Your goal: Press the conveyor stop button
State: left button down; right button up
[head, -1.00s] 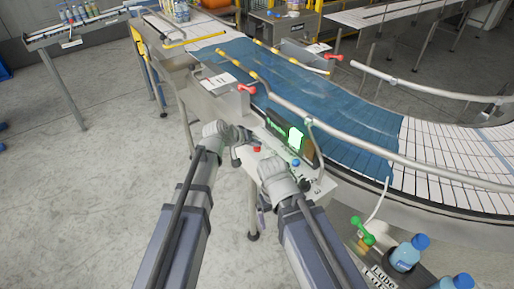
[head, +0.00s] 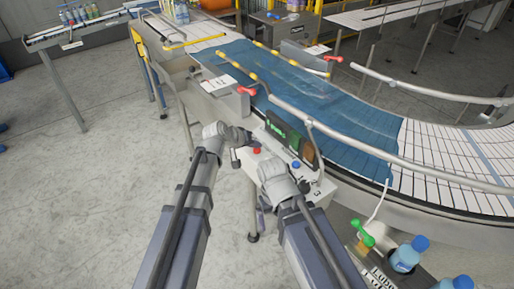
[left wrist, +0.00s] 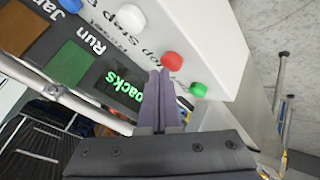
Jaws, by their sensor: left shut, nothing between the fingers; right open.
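The red button (head: 257,150) sits on the light control box (head: 317,190) beside the conveyor; it also shows in the left wrist view (left wrist: 173,61), beside lettering ending in "op". My left gripper (head: 243,138) is shut and empty. In the left wrist view its fingertips (left wrist: 159,73) appear just beside the red button; whether they touch it I cannot tell. The dark panel has an unlit green "Run" square (left wrist: 66,64) and a brown "Jam" square (left wrist: 18,40).
A green button (left wrist: 198,89), a white button (left wrist: 131,17) and a blue button (head: 296,164) share the box. The blue-covered curved conveyor (head: 310,95) and its rail lie behind. Bottles (head: 408,252) stand at lower right.

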aim_at(255, 151)
pick_arm(q)
jog(key=shift+r+p, duration=0.35)
jog(key=shift+r, duration=0.2)
notch_tip(255, 151, up, 5)
jog(key=p, duration=0.5)
jog(key=shift+f, duration=0.1)
dwell(0.6)
